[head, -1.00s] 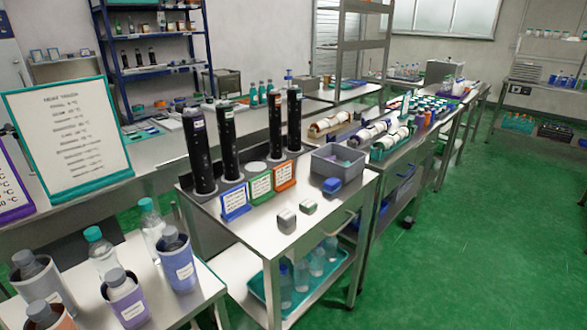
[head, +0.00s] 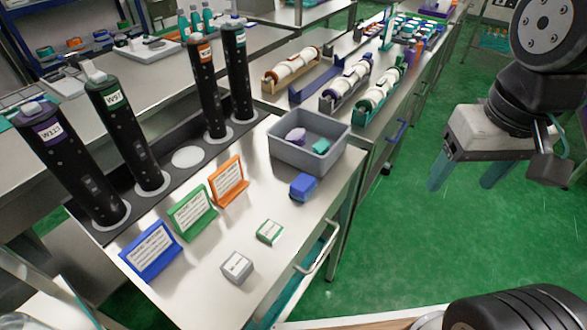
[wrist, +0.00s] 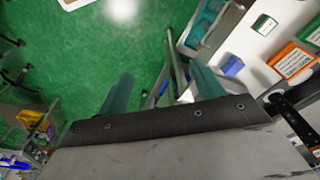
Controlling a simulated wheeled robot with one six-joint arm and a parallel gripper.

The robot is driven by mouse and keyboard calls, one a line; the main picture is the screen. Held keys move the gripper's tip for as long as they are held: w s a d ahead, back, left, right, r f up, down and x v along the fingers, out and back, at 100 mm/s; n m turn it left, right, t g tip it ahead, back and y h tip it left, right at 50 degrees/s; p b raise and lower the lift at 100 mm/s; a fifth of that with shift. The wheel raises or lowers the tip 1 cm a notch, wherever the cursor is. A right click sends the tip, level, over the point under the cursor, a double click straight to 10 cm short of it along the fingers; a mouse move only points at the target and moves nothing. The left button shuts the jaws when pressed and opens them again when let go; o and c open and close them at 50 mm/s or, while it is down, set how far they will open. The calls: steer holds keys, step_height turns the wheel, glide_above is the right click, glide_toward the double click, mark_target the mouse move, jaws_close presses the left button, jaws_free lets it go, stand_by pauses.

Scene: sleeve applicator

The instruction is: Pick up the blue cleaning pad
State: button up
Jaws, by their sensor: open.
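The blue cleaning pad (head: 303,187) is a small blue block on the steel bench top, just in front of the grey bin, near the bench's right edge. It also shows in the wrist view (wrist: 232,66), right of my fingers. My gripper (head: 467,173) hangs over the green floor to the right of the bench, apart from the pad.
The grey bin (head: 337,132) holds purple and teal pieces. Blue (head: 150,250), green (head: 192,212) and orange (head: 228,181) signs stand before tall black cylinders. A bench handle (head: 320,255) juts out at the front.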

steer(key=w+a+f+m, duration=0.25)
steer(key=w+a, duration=0.25)
steer(key=w, duration=0.4)
steer(key=m, duration=0.5)
glide_above(303, 181)
steer(key=a, duration=0.1)
steer(key=shift+h, duration=0.4)
steer(key=f, duration=0.7)
steer(key=s+f, duration=0.1)
steer(key=f, duration=0.2)
steer(key=shift+f, duration=0.15)
steer(key=f, duration=0.4)
steer(key=w+d+f, duration=0.1)
steer(key=f, duration=0.2)
steer(key=shift+f, duration=0.35)
steer(key=c, duration=1.1)
